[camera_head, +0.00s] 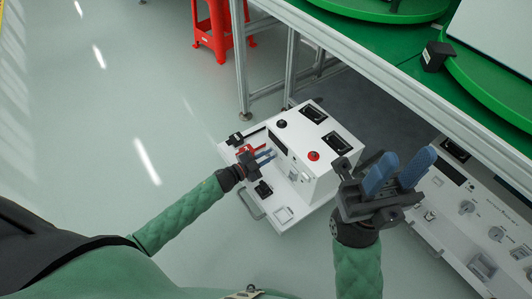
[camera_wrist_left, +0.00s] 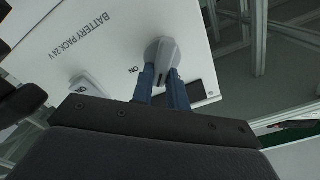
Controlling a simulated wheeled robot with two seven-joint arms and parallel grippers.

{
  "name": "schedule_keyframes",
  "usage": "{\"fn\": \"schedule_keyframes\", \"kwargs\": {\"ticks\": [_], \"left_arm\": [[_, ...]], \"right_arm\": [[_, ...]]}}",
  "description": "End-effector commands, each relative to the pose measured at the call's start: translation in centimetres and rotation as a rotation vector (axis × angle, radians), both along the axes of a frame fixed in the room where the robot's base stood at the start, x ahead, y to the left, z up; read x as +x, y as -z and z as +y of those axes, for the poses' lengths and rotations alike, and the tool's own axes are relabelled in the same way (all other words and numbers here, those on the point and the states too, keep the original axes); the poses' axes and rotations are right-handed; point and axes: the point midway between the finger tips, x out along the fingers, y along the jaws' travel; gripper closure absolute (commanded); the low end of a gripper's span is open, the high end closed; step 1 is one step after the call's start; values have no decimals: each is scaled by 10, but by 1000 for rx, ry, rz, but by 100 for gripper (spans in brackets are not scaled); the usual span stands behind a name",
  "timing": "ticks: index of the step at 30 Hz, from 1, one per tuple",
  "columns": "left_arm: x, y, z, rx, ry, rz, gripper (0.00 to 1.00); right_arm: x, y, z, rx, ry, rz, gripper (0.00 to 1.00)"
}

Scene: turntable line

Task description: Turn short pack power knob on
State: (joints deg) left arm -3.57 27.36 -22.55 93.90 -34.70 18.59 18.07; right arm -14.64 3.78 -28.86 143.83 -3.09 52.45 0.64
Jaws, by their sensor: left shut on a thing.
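The short pack (camera_head: 318,180) is a white box with black and red parts on its top, standing low under the green-topped line. My left gripper (camera_head: 268,158) is at its front face. In the left wrist view, a grey knob (camera_wrist_left: 164,56) sits on a white panel printed "BATTERY PACK 24 V", with "ON" beside it. The blue fingers of my left gripper (camera_wrist_left: 165,88) are shut on this knob, one on each side. I cannot tell the knob's exact setting. My right gripper (camera_head: 399,172) is open and empty, raised right of the pack.
A longer white unit (camera_head: 450,212) with several knobs stands at the right. The line's aluminium frame (camera_head: 345,50) runs above and behind the pack. A red stool (camera_head: 213,32) stands at the back; the left floor is clear.

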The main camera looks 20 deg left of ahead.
Motion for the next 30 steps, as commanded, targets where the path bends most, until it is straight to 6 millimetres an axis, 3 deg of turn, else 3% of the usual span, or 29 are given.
{"fn": "schedule_keyframes", "kwargs": {"ticks": [13, 30], "left_arm": [[-3, 5, -4, 331, 1, -259, 100], [-4, 11, -5, 651, 1, -509, 100]], "right_arm": [[0, -13, -3, 26, -4, -6, 64], [-1, -6, -2, 16, -4, 0, 64]]}}
